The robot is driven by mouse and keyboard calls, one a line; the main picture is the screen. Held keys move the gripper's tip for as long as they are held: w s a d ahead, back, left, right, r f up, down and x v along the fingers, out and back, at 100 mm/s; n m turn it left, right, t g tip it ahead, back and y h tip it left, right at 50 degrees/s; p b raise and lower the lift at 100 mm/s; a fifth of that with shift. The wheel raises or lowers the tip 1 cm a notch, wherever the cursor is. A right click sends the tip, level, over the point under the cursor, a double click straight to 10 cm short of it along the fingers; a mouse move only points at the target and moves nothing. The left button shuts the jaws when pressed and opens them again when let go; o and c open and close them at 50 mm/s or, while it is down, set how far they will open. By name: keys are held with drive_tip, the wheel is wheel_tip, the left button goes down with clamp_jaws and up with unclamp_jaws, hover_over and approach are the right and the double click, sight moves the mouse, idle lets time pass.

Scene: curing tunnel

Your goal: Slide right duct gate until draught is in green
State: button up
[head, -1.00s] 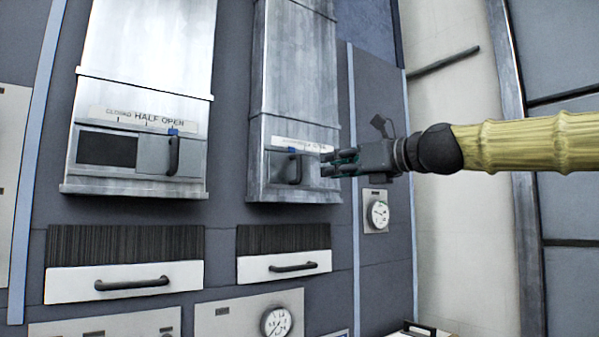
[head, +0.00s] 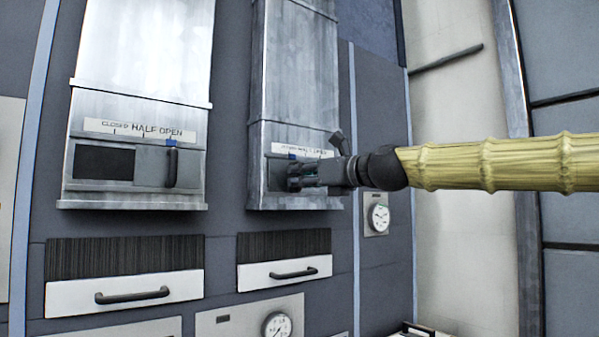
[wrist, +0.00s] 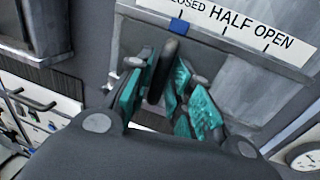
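The right duct gate (wrist: 222,80) is a grey sliding plate on the right metal duct (head: 295,75). Its dark upright handle (wrist: 159,72) shows in the wrist view. The gate's blue tab (wrist: 178,27) sits near the CLOSED end of the white scale (wrist: 236,29). My gripper (head: 293,178) is at this gate; in the wrist view its teal-padded fingers (wrist: 158,85) stand open on either side of the handle, and firm contact is not visible. A round dial (head: 379,217), probably the draught gauge, is right of the duct; its needle and green zone are too small to read.
The left duct (head: 140,60) has a similar gate with its handle (head: 171,168) towards OPEN. White drawer fronts with dark handles (head: 293,274) and another dial (head: 277,326) lie below. A pale wall is at the right.

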drive_tip(key=shift+w+a, duration=0.25)
clamp_jaws()
